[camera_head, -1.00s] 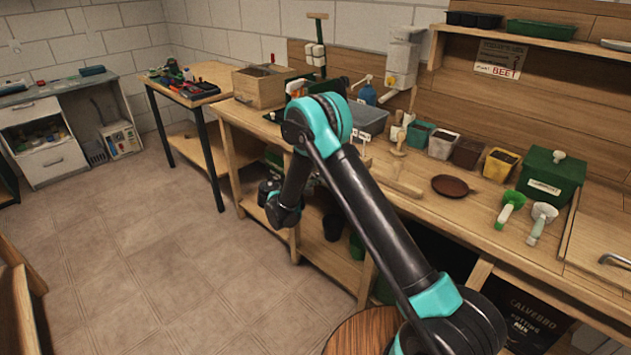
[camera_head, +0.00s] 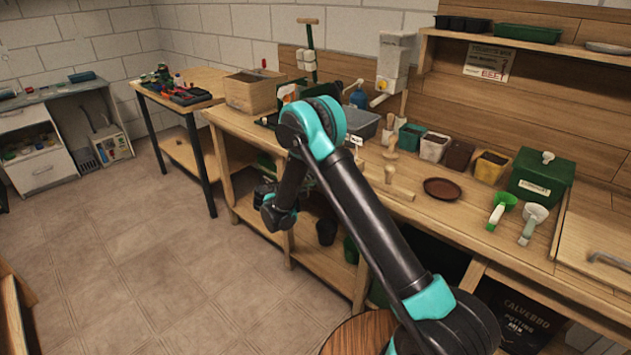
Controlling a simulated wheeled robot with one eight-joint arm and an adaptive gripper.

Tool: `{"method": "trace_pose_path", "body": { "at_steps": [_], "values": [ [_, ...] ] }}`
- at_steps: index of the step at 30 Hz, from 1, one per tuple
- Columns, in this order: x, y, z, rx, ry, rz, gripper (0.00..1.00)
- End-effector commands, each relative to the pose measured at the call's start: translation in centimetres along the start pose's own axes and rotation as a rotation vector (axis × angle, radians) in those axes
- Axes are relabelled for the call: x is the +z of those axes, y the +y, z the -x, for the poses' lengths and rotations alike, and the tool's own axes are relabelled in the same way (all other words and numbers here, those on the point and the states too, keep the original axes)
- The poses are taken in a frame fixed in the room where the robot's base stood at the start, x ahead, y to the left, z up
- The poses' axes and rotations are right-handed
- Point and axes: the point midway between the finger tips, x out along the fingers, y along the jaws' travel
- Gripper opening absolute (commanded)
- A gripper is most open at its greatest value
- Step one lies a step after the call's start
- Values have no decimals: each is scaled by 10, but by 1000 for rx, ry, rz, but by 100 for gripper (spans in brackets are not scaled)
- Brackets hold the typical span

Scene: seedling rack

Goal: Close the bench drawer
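A white drawer unit stands under the grey bench (camera_head: 62,92) at the far left. Its lower drawer (camera_head: 42,172) appears pulled out, with small items showing above its front; the upper front (camera_head: 24,117) looks shut. I cannot tell whether another drawer is open along the wooden bench, as my arm hides part of its front edge. My gripper (camera_head: 277,212) is dark and hangs in front of the wooden bench, below its top, well right of the drawer unit. Its fingers are too small and dark to show whether they are open.
The wooden bench (camera_head: 425,208) carries a wooden crate (camera_head: 250,94), pots, a brown saucer (camera_head: 442,188), brushes and a green box (camera_head: 540,178). A side table (camera_head: 178,98) with tools stands between the two benches. The tiled floor (camera_head: 130,250) is clear in the middle.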

Motion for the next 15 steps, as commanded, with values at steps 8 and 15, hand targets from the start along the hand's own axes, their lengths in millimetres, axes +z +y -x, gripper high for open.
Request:
{"method": "trace_pose_path", "body": {
  "at_steps": [8,15],
  "values": [
    [-1,0,56,0,5,0,18],
    [-1,0,95,0,4,1,18]
  ]
}}
